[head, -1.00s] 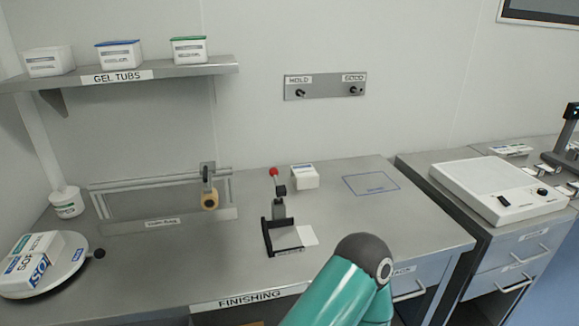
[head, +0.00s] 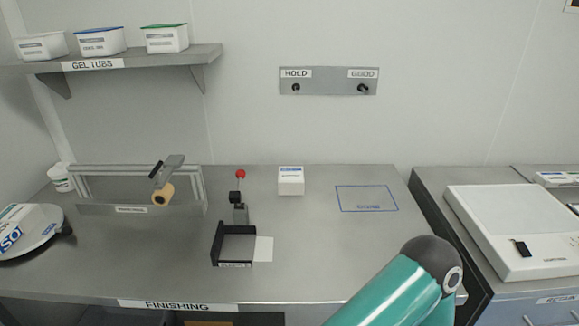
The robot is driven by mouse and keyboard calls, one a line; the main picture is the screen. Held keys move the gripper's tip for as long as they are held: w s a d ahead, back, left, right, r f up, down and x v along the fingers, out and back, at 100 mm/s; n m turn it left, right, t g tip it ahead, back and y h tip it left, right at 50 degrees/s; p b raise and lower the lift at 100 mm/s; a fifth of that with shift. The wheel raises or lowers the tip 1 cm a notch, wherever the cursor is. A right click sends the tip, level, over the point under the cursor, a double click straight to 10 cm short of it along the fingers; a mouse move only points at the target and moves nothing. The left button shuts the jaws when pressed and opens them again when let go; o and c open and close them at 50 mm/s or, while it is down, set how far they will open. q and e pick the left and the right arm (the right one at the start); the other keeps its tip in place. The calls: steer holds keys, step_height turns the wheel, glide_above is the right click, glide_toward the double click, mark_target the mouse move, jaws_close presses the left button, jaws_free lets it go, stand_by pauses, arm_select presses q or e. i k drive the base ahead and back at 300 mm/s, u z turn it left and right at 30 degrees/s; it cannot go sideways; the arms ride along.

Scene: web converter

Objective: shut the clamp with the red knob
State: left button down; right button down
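The red knob (head: 240,174) tops an upright lever on the clamp (head: 238,205), in the middle of the steel bench in the head view. The clamp's lever stands up, with a black block below the knob. In front of the clamp is a black-walled fixture (head: 217,243) with a white sheet (head: 264,249) sticking out at its right. A green and grey link of my arm shows at the lower right, apart from the clamp. Neither of my grippers is in view.
A rail frame with a tan roller (head: 163,195) stands left of the clamp. A white box (head: 291,181) sits behind it to the right. A blue-outlined area (head: 366,198) is empty. A round plate (head: 44,240) with boxes is at far left.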

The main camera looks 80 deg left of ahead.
mark_target(234, 197)
steer(key=z, duration=1.05)
steer(key=i, duration=0.2)
steer(key=u, duration=3.1)
